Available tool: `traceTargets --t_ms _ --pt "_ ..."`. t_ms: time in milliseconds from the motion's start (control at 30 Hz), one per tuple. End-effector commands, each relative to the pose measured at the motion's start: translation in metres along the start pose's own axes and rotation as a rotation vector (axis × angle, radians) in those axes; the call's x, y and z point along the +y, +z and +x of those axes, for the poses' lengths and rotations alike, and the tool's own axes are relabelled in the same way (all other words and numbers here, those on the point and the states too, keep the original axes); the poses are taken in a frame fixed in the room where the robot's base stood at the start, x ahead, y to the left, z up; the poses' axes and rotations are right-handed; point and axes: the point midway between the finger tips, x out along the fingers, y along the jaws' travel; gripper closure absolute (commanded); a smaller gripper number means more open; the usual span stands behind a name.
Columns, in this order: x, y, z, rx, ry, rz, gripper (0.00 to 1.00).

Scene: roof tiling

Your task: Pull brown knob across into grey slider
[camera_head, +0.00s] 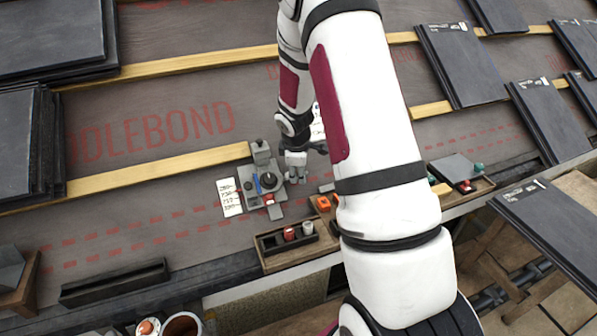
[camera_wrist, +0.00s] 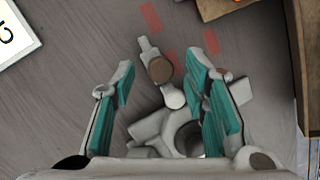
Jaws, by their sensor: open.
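In the wrist view a round brown knob (camera_wrist: 159,69) sits on a narrow light-grey piece (camera_wrist: 147,44) with rounded ends. I cannot tell if that piece is the grey slider. My gripper (camera_wrist: 162,66) is open, its teal-padded fingers on either side of the knob and apart from it. A grey ring-shaped part (camera_wrist: 186,137) lies lower between the fingers, partly hidden by the gripper. In the head view my gripper (camera_head: 296,172) is at the right side of a grey fixture (camera_head: 238,196) with a dark round part, a blue part and a red part. The brown knob cannot be made out there.
A white label card (camera_head: 229,197) lies left of the fixture. A wooden tray (camera_head: 273,262) with red and white cylinders stands in front. Yellow battens (camera_head: 160,166) cross the dark roof, with stacked slates (camera_head: 462,62) at right. My arm hides the middle.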

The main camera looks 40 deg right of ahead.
Motion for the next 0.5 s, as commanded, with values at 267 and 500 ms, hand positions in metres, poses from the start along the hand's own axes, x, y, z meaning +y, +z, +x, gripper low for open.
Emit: traceTargets --t_ms 267,500 --pt "0.0002 -0.0001 0.0022 0.0 0.0 0.0 0.59" --pt "0.0002 -0.0003 0.0021 0.001 0.0 0.0 1.0"
